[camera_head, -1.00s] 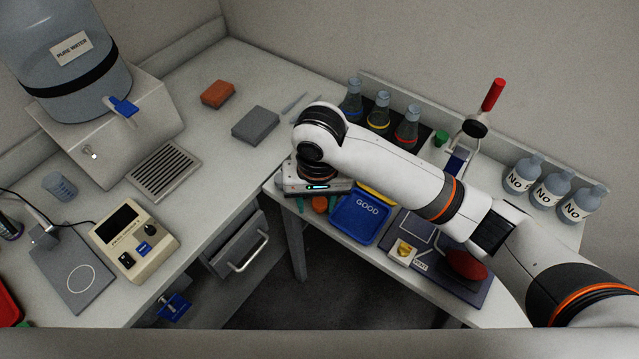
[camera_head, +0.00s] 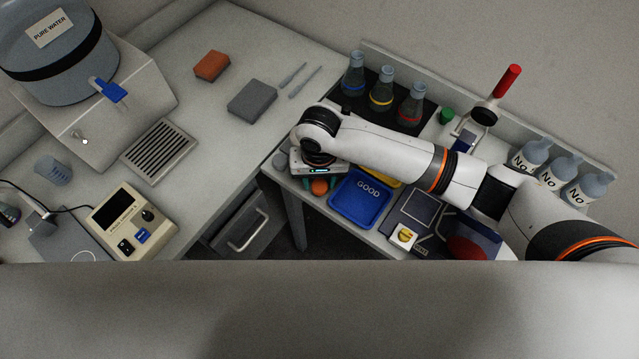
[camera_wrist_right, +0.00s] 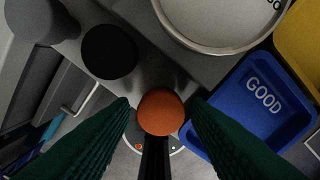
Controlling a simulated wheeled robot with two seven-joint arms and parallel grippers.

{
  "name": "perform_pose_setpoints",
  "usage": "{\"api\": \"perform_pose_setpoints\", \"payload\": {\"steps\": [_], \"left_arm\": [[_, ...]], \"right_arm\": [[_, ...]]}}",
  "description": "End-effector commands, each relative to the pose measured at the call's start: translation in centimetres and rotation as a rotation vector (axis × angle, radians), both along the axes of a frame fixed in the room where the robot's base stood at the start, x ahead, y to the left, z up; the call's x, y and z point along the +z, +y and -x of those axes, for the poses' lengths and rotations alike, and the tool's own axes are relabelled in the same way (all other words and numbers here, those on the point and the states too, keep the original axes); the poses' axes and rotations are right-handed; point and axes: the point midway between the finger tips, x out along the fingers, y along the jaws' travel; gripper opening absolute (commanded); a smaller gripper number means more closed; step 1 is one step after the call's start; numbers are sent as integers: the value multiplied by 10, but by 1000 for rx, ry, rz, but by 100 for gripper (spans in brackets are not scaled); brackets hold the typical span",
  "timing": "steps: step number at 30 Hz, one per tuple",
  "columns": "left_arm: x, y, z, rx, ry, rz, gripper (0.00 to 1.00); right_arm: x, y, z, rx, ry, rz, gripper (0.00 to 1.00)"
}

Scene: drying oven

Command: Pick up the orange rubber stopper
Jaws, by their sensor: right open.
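The orange rubber stopper (camera_head: 320,187) is at the near left edge of the right-hand bench, partly hidden under my right wrist in the head view. In the right wrist view the stopper (camera_wrist_right: 160,112) shows its round top between the two dark green fingers. My right gripper (camera_wrist_right: 160,105) is open, with one finger on each side of the stopper. A gap seems to show on both sides, but I cannot tell how far down the fingertips are. My left gripper is not in view.
A black stopper (camera_wrist_right: 109,52) and a grey stopper (camera_wrist_right: 35,18) stand close by. A blue GOOD tray (camera_head: 359,201) is just right of the stopper, with a yellow tray (camera_wrist_right: 300,45) beside it. Flasks (camera_head: 382,92) stand behind my arm. The bench edge is near.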

Motion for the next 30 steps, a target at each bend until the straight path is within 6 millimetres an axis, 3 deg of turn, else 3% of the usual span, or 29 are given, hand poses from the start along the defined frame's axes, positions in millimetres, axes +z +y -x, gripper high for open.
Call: {"api": "perform_pose_setpoints", "payload": {"steps": [4,13,19,26,30], "left_arm": [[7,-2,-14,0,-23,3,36],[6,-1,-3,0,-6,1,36],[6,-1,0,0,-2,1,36],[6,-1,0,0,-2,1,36],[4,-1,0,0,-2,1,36]], "right_arm": [[-19,-1,0,-2,1,1,43],[-26,-1,0,0,-1,0,43],[-26,-1,0,0,-1,0,12],[-25,-1,0,0,-1,-1,10],[-15,0,-1,0,-3,-4,10]]}}
